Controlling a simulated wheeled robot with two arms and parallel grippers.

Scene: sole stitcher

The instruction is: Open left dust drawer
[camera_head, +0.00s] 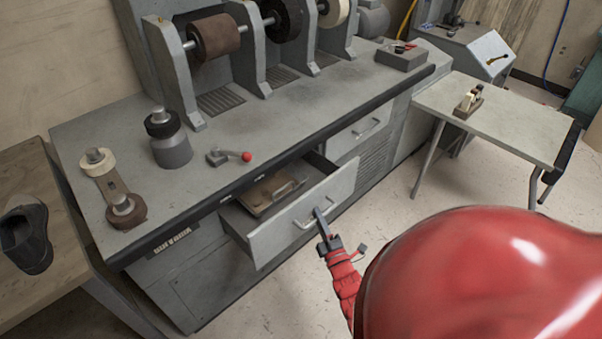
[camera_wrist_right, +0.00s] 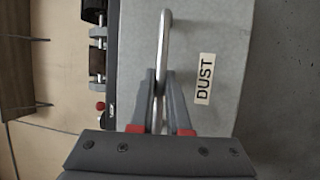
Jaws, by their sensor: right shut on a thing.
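The left dust drawer (camera_head: 290,229) is a grey drawer under the bench, pulled out so its inside shows. A brown, box-like thing (camera_head: 262,194) lies inside it. My right gripper (camera_head: 321,219) is at the front of the drawer, shut on its metal handle (camera_head: 306,222). In the right wrist view, my right gripper's fingers (camera_wrist_right: 160,88) close around the handle bar (camera_wrist_right: 164,40), beside a label reading DUST (camera_wrist_right: 204,79). My left gripper is not in view.
The grey bench (camera_head: 290,120) carries rollers, a grey canister (camera_head: 170,140) and a red-knobbed lever (camera_head: 230,156). A side table (camera_head: 510,125) stands farther right. Floor is clear between them.

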